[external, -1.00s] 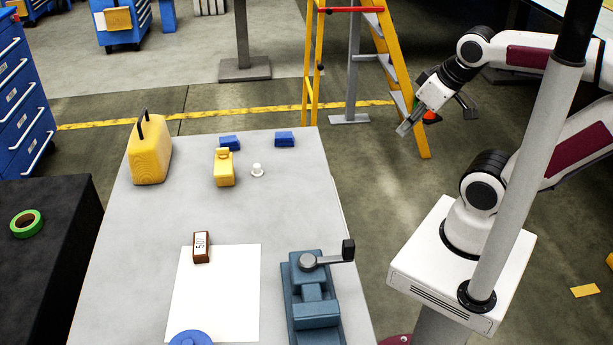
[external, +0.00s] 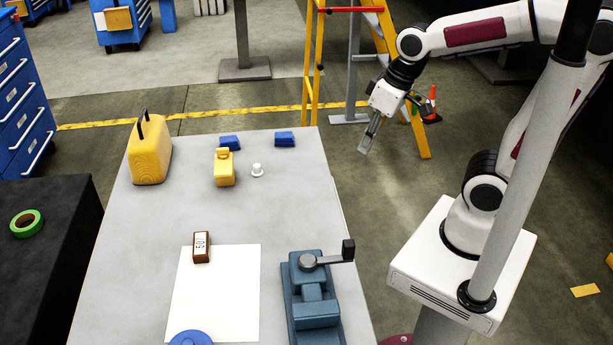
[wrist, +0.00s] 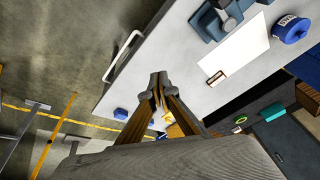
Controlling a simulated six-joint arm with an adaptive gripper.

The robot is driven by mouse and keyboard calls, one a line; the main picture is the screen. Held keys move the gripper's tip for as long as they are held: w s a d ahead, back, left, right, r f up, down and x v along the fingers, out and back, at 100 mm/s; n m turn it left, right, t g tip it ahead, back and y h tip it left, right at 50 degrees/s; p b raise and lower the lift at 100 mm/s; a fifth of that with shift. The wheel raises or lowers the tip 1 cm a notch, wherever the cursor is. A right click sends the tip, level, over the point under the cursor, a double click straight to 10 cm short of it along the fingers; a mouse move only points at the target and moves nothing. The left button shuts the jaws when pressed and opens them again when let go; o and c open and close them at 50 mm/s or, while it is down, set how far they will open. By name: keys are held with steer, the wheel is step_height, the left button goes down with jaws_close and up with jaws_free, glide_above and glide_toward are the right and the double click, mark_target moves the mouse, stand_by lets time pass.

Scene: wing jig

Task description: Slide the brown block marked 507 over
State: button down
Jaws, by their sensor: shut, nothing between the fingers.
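The brown block marked 507 (external: 201,247) lies on the grey table at the far edge of a white sheet (external: 214,297), partly over it. It also shows in the wrist view (wrist: 217,78) at the sheet's corner. My gripper (external: 364,146) is shut and empty, in the air to the right of the table, well away from the block. In the wrist view my gripper's fingertips (wrist: 158,79) meet in the middle of the picture.
A blue vise (external: 312,295) stands right of the sheet, and a blue round thing (external: 191,338) at its near edge. A yellow canister (external: 149,150), a small yellow bottle (external: 224,169), a white piece (external: 257,170) and blue blocks (external: 284,139) stand farther back. The table's middle is clear.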

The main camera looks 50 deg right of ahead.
steer(key=w+a+r+m+t+y, duration=0.1)
steer(key=w+a+m+t+y, duration=0.2)
steer(key=w+a, duration=1.45)
steer(key=w+a+r+m+t+y, duration=0.2)
steer(key=w+a+t, duration=0.2)
steer(key=w+a, duration=1.4)
steer(key=w+d+f+m+h, duration=0.2)
steer(key=w+f+m+h, duration=0.15)
steer(key=f, duration=0.25)
steer(key=w+d+f+m+h, duration=0.3)
steer(key=w+f+h, duration=0.1)
steer(key=w+f, duration=0.15)
steer(key=s+d+f+g+h, duration=0.1)
steer(key=s+f+g, duration=0.1)
steer(key=s, duration=0.4)
steer(key=s+d+f+n+g+h, duration=0.1)
steer(key=s+d+f+g, duration=0.1)
steer(key=s+g, duration=0.3)
steer(key=shift+s+f+g, duration=0.3)
steer(key=shift+s+f, duration=0.45)
steer(key=shift+s, duration=0.1)
steer(key=shift+d+f, duration=0.1)
steer(key=shift+d, duration=0.05)
